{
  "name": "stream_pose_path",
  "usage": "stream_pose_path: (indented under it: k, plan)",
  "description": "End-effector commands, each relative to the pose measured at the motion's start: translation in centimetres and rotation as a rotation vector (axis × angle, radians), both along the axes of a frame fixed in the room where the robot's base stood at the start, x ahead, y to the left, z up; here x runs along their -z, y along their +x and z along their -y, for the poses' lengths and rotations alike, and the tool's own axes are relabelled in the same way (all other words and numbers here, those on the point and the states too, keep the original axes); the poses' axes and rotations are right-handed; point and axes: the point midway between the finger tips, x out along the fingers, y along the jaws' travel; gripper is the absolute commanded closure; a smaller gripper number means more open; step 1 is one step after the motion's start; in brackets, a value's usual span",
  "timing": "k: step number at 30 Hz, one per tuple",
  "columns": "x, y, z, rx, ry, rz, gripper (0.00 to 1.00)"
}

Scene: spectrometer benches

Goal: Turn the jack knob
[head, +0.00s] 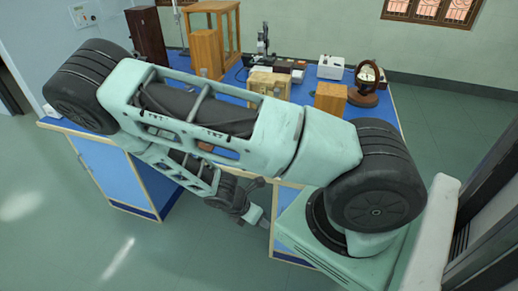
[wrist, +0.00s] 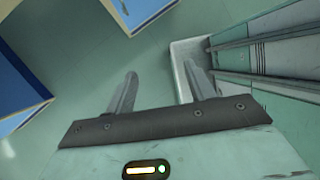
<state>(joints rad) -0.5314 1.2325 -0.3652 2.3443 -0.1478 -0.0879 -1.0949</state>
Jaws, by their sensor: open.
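My gripper (wrist: 159,88) shows in the wrist view with its two fingers apart and nothing between them. It points down toward the green floor (wrist: 85,75). In the head view the gripper end hangs low, in front of the bench and below its top. I cannot make out a jack or its knob in either view. The blue-topped bench (head: 397,118) carries several instruments toward the back, and my arm covers much of its front.
On the bench stand a wooden box (head: 331,98), a round dark-framed instrument (head: 367,82), a white box (head: 331,67), a microscope-like device (head: 262,42) and a glass-sided wooden case (head: 228,22). Blue cabinet fronts (head: 107,175) stand below. Floor at left is clear.

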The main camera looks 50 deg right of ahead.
Motion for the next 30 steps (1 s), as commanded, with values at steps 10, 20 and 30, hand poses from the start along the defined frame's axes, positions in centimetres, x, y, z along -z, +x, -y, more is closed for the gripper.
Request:
stream_pose_path:
  k: [10, 20, 30]
  plan:
    - [-11.1, 10.8, 5.3, -0.250, 0.172, -0.051, 0.46]
    - [-19.0, 16.1, 13.8, -0.403, 0.037, -0.004, 0.46]
    - [-15.2, 16.1, 15.8, -0.409, 0.031, -0.007, 0.46]
